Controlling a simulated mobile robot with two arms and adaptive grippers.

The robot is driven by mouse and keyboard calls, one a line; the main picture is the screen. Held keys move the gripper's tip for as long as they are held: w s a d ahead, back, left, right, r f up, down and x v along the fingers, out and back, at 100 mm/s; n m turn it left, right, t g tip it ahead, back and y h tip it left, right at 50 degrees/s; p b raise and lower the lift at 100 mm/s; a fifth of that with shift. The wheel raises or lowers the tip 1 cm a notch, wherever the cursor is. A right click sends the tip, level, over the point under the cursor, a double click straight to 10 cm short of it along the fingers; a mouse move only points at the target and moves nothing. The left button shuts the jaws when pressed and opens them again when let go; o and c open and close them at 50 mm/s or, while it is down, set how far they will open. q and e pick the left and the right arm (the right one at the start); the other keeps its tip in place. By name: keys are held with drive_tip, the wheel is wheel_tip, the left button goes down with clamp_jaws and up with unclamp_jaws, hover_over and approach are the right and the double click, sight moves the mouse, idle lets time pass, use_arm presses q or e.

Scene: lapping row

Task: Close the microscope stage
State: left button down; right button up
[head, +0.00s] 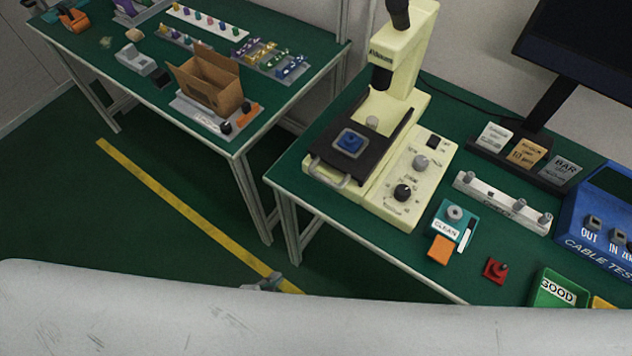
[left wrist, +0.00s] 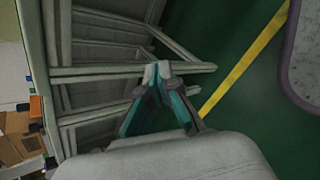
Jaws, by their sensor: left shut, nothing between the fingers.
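The cream microscope (head: 405,60) stands on the green-topped bench at centre right. Its dark stage (head: 372,165) sticks out toward the front bench edge, with a grey handle (head: 327,175) on its front end. A blue piece (head: 350,141) sits on a pale plate on the stage. My left gripper (head: 266,282) shows only as a small tip above my pale arm, over the floor, in front of the bench and apart from the handle. In the left wrist view its fingers (left wrist: 157,72) meet at the tips, empty. My right gripper is not in view.
On the microscope's bench are a CLEAN box (head: 447,228), an orange block (head: 440,250), a red knob piece (head: 495,270), a green GOOD bin (head: 556,290) and a blue cable tester (head: 600,220). Another table (head: 90,60) holds an open cardboard box (head: 208,82). Floor shows between the tables.

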use_arm(q)
drive_tip(key=w+d+r+n+t+h, duration=0.15)
drive_tip(key=r+n, duration=0.35)
drive_tip(key=r, duration=0.6)
drive_tip(key=w+d+r+n+t+h, duration=0.1)
drive_tip(key=w+r+n+t, duration=0.3)
drive_tip(key=r, duration=0.8)
drive_tip(key=n+g+p, duration=0.1)
drive_tip(key=p, duration=0.3)
approach(322, 180)
drive_tip(key=x, duration=0.6)
drive_tip(key=shift+w+d+f, duration=0.2)
drive_tip(key=shift+w+d, duration=0.1)
drive_tip(key=shift+w, duration=0.25)
